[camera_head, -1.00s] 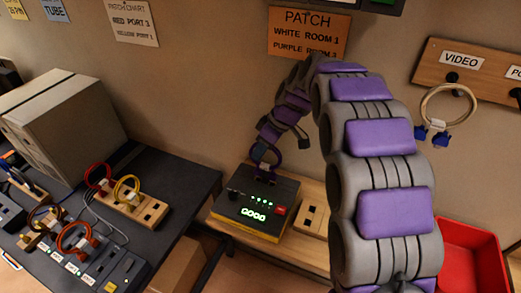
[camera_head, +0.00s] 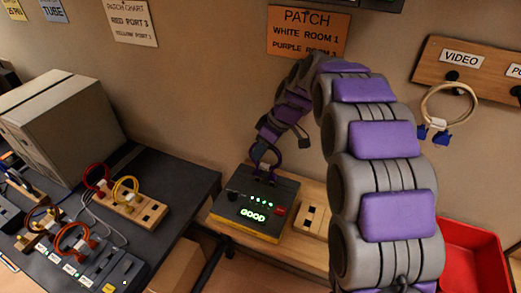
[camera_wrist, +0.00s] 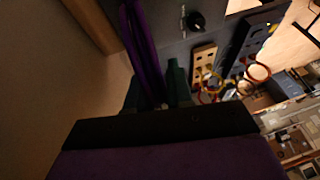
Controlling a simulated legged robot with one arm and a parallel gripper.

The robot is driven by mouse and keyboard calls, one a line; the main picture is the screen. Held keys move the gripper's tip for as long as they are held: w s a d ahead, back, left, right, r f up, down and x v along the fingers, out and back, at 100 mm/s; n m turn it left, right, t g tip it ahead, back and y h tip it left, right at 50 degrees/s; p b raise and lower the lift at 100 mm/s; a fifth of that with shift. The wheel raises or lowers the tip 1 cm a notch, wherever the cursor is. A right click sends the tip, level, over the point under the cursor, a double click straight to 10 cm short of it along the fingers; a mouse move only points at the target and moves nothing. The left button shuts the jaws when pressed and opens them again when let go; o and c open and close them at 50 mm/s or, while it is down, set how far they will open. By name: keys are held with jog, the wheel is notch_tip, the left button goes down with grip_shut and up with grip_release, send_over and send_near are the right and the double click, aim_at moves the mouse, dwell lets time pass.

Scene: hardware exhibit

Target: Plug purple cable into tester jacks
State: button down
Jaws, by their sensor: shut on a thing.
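The tester (camera_head: 252,208) is a dark box with a yellow base edge on the wooden bench. Its display reads "GOOD" in green, below a row of lit green lights. The purple cable (camera_head: 277,158) forms a loop at the tester's back edge, under my gripper (camera_head: 264,146). In the wrist view the purple cable (camera_wrist: 142,50) runs between the fingers of my gripper (camera_wrist: 155,90), which is shut on it. The cable's lower ends meet the tester top; the jacks themselves are hidden.
A wooden block with square ports (camera_head: 314,215) stands right of the tester. A red bin (camera_head: 470,260) is at the lower right. A dark table (camera_head: 180,185) at left holds red, yellow and orange cables. A sign (camera_head: 308,32) reads "PATCH, WHITE ROOM 1".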

jog(key=shift+f+b, duration=0.9)
jog(key=shift+f, duration=0.15)
dwell(2.0)
dwell(0.4)
jog(key=shift+c, duration=1.4)
grip_release()
jog(key=shift+r, duration=0.15)
jog(key=p+v, duration=0.1)
jog(key=v, duration=0.6)
jog(key=shift+p, duration=0.4)
jog(key=shift+d+r, duration=0.1)
